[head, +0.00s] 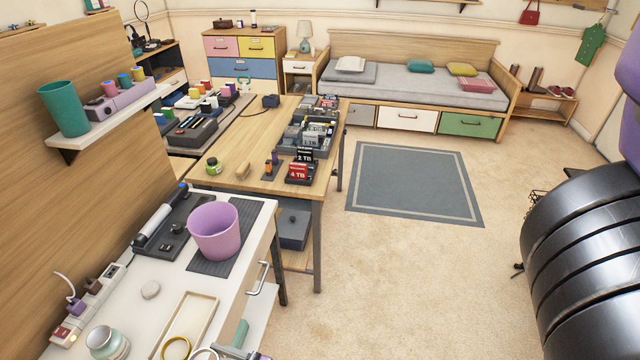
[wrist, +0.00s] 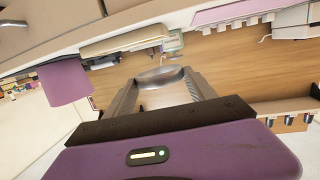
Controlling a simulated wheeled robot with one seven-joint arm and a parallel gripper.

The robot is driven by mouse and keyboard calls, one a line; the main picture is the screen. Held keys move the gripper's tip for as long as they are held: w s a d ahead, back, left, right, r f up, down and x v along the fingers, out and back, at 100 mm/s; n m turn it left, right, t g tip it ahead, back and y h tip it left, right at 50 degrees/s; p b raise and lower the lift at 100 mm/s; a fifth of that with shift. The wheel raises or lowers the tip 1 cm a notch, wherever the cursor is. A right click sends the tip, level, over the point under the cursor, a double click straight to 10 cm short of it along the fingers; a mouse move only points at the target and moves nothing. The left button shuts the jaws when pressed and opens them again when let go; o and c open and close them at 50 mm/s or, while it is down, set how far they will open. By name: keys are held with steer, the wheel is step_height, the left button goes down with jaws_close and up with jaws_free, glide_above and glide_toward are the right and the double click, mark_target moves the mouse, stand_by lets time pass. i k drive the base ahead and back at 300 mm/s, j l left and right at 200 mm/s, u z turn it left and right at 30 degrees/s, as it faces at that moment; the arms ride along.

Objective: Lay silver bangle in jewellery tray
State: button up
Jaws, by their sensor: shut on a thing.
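The silver bangle (head: 205,352) shows at the bottom edge of the head view, partly cut off. My gripper (head: 237,352) is shut on it, just to its right. In the wrist view the bangle (wrist: 160,76) is a shiny grey ring between the tips of my gripper (wrist: 162,88). The cream, shallow rectangular tray (head: 187,322) lies on the white desk, left of the bangle in the head view. A gold bangle (head: 176,348) is at the tray's near end. I cannot tell the silver bangle's height above the desk.
A pink cup (head: 215,231) stands on a dark mat beyond the tray. A pale round stone-like object (head: 150,290) and a glazed jar (head: 107,343) are to the tray's left. A power strip (head: 92,300) runs along the wall side.

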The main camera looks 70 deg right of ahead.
mark_target(195, 312)
steer(key=i+z, duration=0.15)
steer(key=z, duration=0.55)
steer(key=i+j+z, duration=0.1)
steer(key=z, duration=0.65)
steer(key=i+j+z, duration=0.15)
steer(key=z, duration=0.55)
steer(key=i+j+z, duration=0.1)
steer(key=j+z, duration=0.15)
steer(key=z, duration=0.45)
steer(key=j+z, duration=0.2)
steer(key=z, duration=0.5)
steer(key=j+z, duration=0.25)
steer(key=z, duration=0.5)
steer(key=k+j+z, duration=0.15)
steer(key=z, duration=0.55)
steer(key=k+j+z, duration=0.1)
steer(key=z, duration=0.6)
